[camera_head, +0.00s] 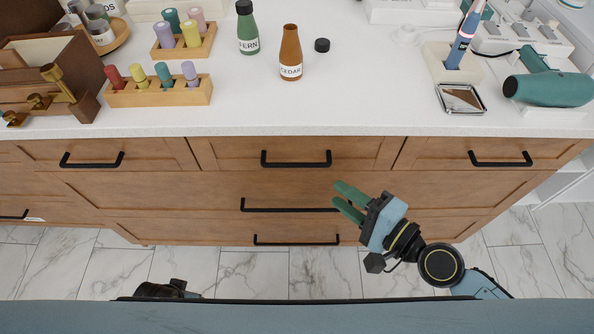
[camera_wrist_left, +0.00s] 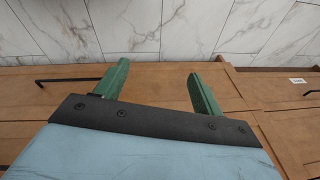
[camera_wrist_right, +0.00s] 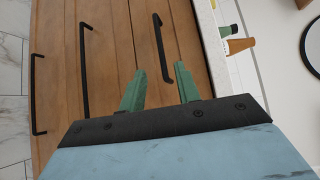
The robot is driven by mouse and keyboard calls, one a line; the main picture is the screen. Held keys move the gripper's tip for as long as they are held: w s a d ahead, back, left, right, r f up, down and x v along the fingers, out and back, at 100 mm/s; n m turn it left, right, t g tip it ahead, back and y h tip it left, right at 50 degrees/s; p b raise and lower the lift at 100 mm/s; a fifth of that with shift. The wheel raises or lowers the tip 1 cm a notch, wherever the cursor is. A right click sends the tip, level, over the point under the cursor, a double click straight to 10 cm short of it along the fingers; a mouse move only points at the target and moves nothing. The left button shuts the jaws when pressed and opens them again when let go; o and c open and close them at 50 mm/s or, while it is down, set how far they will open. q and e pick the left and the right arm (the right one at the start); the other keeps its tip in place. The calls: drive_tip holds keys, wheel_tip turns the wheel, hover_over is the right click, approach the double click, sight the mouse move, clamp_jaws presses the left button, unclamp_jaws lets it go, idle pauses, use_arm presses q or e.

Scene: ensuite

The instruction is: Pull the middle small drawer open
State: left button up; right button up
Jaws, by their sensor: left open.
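The middle small drawer (camera_head: 240,152) is the centre one in the top row of the wooden cabinet, and its front looks flush and closed. Its black bar handle (camera_head: 296,164) also shows in the right wrist view (camera_wrist_right: 160,40). My right gripper (camera_head: 337,192) is open and empty, below and to the right of that handle and apart from it. In the right wrist view its green fingers (camera_wrist_right: 159,68) are spread, with the handle's near end between and beyond them. My left gripper (camera_wrist_left: 158,67) is open and empty; its fingers show only in the left wrist view.
Small drawers with handles (camera_head: 92,160) (camera_head: 500,160) flank it, and wide drawers with handles (camera_head: 290,209) (camera_head: 296,241) lie below. The white countertop (camera_head: 340,115) above holds bottles, peg racks and a hairdryer (camera_head: 548,88). Marble floor (camera_head: 320,272) is clear in front.

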sight(300, 167)
drive_tip(key=p+x, duration=0.1)
drive_tip(key=x, duration=1.1)
drive_tip(key=shift+w+a, duration=0.15)
drive_tip(key=shift+w, duration=0.05)
use_arm(q)
drive_tip(key=s+f, duration=0.1)
drive_tip(key=f, duration=0.1)
drive_tip(key=shift+s+a+f, duration=0.3)
drive_tip(key=shift+s+f, duration=0.1)
use_arm(e)
drive_tip(key=shift+w+a+f, duration=0.1)
drive_tip(key=shift+w+a, duration=0.15)
drive_tip(key=shift+a, duration=0.05)
clamp_jaws()
